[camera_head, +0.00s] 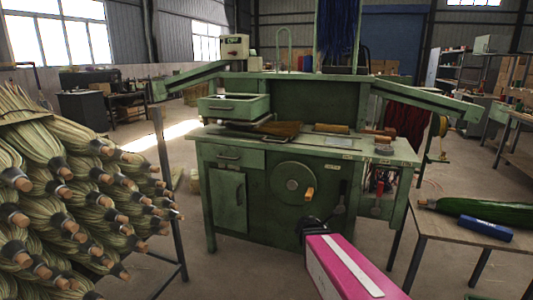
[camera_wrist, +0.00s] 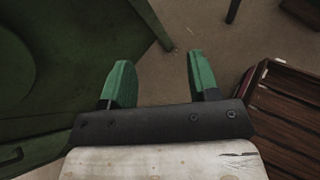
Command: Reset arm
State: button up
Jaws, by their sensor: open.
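My gripper (camera_wrist: 160,75) shows in the wrist view with its two green fingers well apart. Nothing is between them; bare floor shows through the gap. The side of the green winding machine (camera_wrist: 50,70) lies at the left of that view, apart from the fingers. In the head view the machine (camera_head: 240,190) stands in the middle, with a straw broom head (camera_head: 278,129) lying on its top. I cannot make out the gripper's fingers in the head view.
A rack of straw bundles (camera_head: 90,200) fills the left. A table (camera_head: 465,220) at the right holds a long green object (camera_head: 480,209) and a blue cylinder (camera_head: 485,229). In the wrist view a brown slatted wooden object (camera_wrist: 285,115) stands at the right. Open floor (camera_wrist: 215,30) lies between.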

jog(key=s+a+f+m+g+y, duration=0.2)
jog(key=s+a+m+g+y, duration=0.1)
jog(key=m, duration=0.8)
jog(key=s+a+f+m+g+y, duration=0.3)
jog(key=s+m+y, duration=0.3)
jog(key=m, duration=0.6)
jog(key=shift+s+a+g, duration=0.4)
jog(key=shift+s+a, duration=0.25)
jog(key=shift+s, duration=0.45)
